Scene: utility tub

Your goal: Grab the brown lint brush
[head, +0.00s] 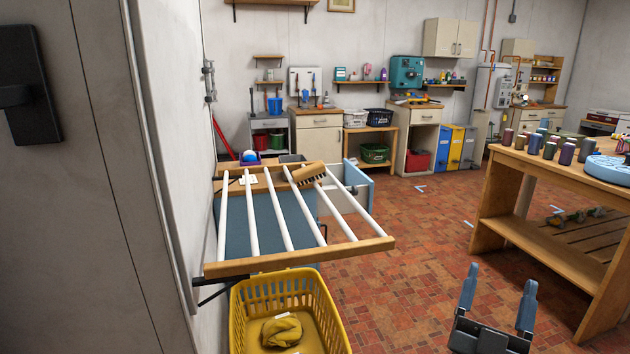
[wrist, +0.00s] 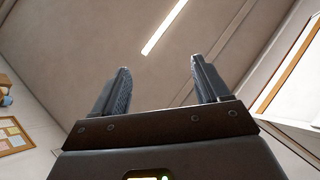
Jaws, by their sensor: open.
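The brown lint brush (head: 308,173) lies on the far part of a drying rack (head: 300,256) with white bars and wooden rails. It has a tan wooden back and dark bristles along its lower side. My gripper (head: 500,290) is at the lower right of the head view, over the tiled floor, well to the right of the rack and apart from the brush. Its two fingers stand apart with nothing between them. In the wrist view the gripper (wrist: 158,85) is open and empty, pointing toward the ceiling and a light strip. The brush is not in the wrist view.
A yellow basket (head: 240,305) with a yellow cloth (head: 282,331) stands below the rack's front rail. A wooden workbench (head: 545,185) with several thread spools is at the right. The red tiled floor (head: 400,260) between rack and workbench is clear. A wall runs along the rack's left side.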

